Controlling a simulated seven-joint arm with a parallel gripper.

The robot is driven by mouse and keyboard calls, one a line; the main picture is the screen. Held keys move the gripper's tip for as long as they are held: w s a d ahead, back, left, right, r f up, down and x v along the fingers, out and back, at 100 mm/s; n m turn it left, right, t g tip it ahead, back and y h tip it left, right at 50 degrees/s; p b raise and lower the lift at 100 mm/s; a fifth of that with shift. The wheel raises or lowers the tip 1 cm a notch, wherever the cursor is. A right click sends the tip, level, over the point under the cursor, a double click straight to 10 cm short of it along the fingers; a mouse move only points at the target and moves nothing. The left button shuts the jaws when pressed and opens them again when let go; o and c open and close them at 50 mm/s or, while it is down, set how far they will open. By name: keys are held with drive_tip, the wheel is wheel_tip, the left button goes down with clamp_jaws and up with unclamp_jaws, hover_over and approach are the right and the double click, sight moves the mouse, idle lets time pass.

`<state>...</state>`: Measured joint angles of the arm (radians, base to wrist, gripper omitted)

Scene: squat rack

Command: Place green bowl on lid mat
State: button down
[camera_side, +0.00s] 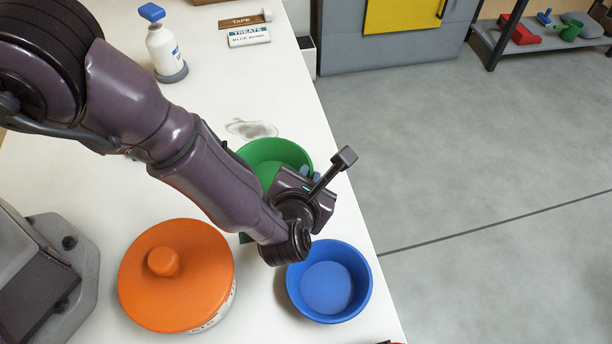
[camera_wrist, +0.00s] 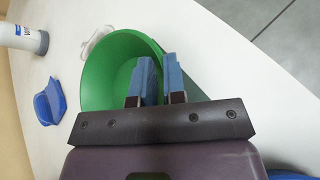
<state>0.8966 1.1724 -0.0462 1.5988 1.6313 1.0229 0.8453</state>
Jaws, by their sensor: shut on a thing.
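The green bowl (camera_side: 262,151) is on the white table, partly behind my arm in the side view. It also shows in the wrist view (camera_wrist: 108,75), with its open top facing the camera. My gripper (camera_side: 309,172) is at the bowl's near right rim. In the wrist view its two blue fingers (camera_wrist: 159,62) straddle the bowl's wall, one inside and one outside, and are shut on it. I cannot tell whether the bowl's base touches the table. I cannot make out the lid mat for certain; a small dark edge (camera_side: 245,238) shows beneath my arm.
A blue bowl (camera_side: 328,282) stands near the table's right edge. An orange-lidded pot (camera_side: 175,275) is left of it. A pump bottle (camera_side: 163,50) and TAPE and TREATS boxes (camera_side: 248,37) are at the back. A grey patch (camera_side: 251,129) lies beyond the green bowl. A blue object (camera_wrist: 48,102) shows in the wrist view.

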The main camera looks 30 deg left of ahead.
drive_tip(key=c, duration=1.2)
unclamp_jaws()
drive_tip(key=shift+f, duration=0.1)
drive_tip(key=v, duration=1.2)
